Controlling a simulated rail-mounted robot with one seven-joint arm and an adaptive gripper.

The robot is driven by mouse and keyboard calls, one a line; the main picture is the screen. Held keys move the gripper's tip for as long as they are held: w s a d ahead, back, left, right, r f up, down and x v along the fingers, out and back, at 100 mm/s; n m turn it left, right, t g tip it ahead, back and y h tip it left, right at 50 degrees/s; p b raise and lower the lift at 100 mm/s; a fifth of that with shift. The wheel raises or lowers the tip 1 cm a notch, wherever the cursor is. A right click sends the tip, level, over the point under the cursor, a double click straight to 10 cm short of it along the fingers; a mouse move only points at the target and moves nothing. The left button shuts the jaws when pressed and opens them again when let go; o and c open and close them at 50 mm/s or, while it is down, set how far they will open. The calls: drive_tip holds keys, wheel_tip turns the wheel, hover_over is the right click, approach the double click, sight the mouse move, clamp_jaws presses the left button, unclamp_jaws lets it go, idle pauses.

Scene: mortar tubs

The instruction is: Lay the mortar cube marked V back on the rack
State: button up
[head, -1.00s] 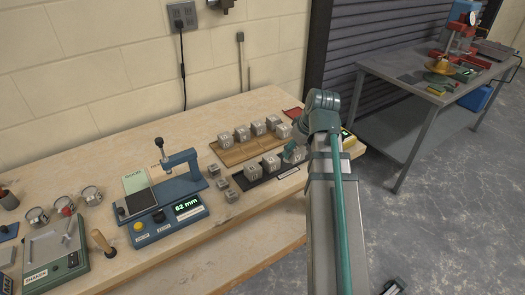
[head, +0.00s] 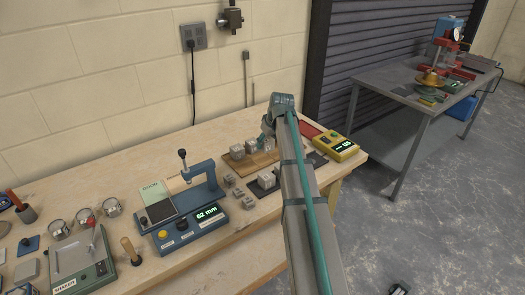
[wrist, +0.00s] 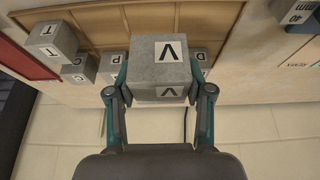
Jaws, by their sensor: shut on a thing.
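The grey mortar cube marked V (wrist: 158,62) is between the fingers of my gripper (wrist: 158,80) in the wrist view. The gripper is shut on its sides, and the V label shows on two faces. The cube is over the wooden rack (wrist: 225,18), near its wall-side edge; I cannot tell whether it touches the rack. Cubes marked T (wrist: 53,40), C (wrist: 78,70), P (wrist: 112,66) and D (wrist: 201,60) are around it. In the head view, the rack (head: 240,167) holds cubes at its left, and my arm hides part of its right side.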

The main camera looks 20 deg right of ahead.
drive_tip(key=p, duration=0.1)
hover_over(261, 158)
drive_tip(key=s, duration=0.2)
drive_tip(key=f, duration=0.5)
drive_tip(key=shift+w+d, duration=0.2)
drive_tip(key=shift+w, duration=0.05)
drive_tip(key=shift+w+f+p, duration=0.15)
drive_tip(key=shift+f+p, duration=0.3)
drive_tip(key=shift+f, duration=1.3)
drive_tip(key=shift+f, duration=0.15)
drive_tip(key=o, duration=1.4)
drive_tip(key=shift+r, duration=0.25)
drive_tip(key=b+v, duration=0.2)
drive_tip(key=v, duration=1)
